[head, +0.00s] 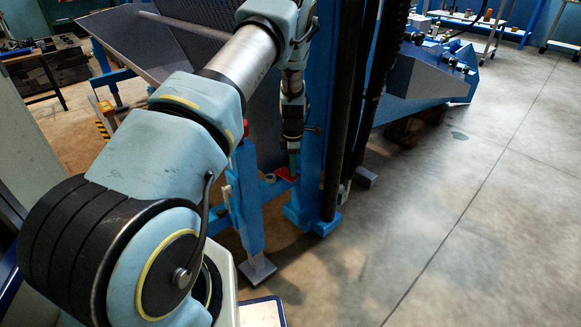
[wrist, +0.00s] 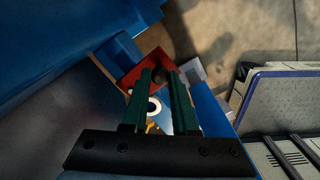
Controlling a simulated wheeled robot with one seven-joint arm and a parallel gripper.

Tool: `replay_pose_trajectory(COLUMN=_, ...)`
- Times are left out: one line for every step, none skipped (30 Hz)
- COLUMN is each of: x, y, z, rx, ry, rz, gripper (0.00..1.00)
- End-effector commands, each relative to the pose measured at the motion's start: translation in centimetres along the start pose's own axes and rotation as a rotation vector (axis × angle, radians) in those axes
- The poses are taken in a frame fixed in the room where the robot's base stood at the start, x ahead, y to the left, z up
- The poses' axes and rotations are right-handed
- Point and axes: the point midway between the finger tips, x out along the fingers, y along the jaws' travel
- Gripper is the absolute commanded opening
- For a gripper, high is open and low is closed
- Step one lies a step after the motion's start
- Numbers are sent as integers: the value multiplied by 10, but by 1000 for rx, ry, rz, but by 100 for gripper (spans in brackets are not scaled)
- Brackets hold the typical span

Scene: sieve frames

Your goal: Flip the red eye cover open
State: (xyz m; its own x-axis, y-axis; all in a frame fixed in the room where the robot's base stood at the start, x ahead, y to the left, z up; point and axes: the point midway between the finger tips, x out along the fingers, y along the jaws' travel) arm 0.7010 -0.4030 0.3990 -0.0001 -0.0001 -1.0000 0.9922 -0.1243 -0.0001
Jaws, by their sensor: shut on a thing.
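The red eye cover (wrist: 152,60) shows in the wrist view as a red plate just beyond my fingertips, partly hidden by them. In the head view the red cover (head: 286,174) is a small patch low on the blue frame. My gripper (wrist: 159,76) has two green fingers, reaching down to the cover and shut on a small dark part at its edge. In the head view my gripper (head: 294,160) points down at the cover. A white ring (wrist: 154,107) shows between the fingers; whether it is the eye itself I cannot tell.
A blue upright column (head: 318,130) stands right beside my gripper. A blue leg (head: 248,200) with a foot plate stands to the left. A large grey sloped hopper (head: 150,40) lies behind my arm. The concrete floor (head: 470,220) at the right is open.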

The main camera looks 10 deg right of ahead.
Motion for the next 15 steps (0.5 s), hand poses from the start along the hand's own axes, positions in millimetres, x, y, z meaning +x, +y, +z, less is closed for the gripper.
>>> replay_pose_trajectory(x=-1, y=2, z=0, rx=-15, ry=1, rz=2, gripper=0)
replay_pose_trajectory(x=-1, y=2, z=1, rx=-23, ry=1, rz=2, gripper=0)
replay_pose_trajectory(x=-1, y=2, z=1, rx=-32, ry=0, rz=2, gripper=0)
replay_pose_trajectory(x=-1, y=3, z=2, rx=-38, ry=0, rz=3, gripper=0)
replay_pose_trajectory(x=-1, y=3, z=2, rx=-43, ry=0, rz=3, gripper=0)
replay_pose_trajectory(x=-1, y=3, z=2, rx=-49, ry=0, rz=3, gripper=0)
replay_pose_trajectory(x=-1, y=3, z=2, rx=-53, ry=0, rz=3, gripper=0)
replay_pose_trajectory(x=-1, y=4, z=2, rx=-56, ry=0, rz=3, gripper=0)
replay_pose_trajectory(x=-1, y=4, z=2, rx=-59, ry=0, rz=3, gripper=0)
replay_pose_trajectory(x=-1, y=4, z=2, rx=-60, ry=0, rz=3, gripper=0)
replay_pose_trajectory(x=-1, y=4, z=2, rx=-61, ry=0, rz=3, gripper=0)
replay_pose_trajectory(x=-1, y=4, z=2, rx=-62, ry=0, rz=3, gripper=0)
replay_pose_trajectory(x=-1, y=4, z=2, rx=-63, ry=0, rz=3, gripper=0)
replay_pose_trajectory(x=-1, y=4, z=2, rx=-63, ry=0, rz=3, gripper=0)
replay_pose_trajectory(x=-1, y=4, z=2, rx=-62, ry=-1, rz=4, gripper=0)
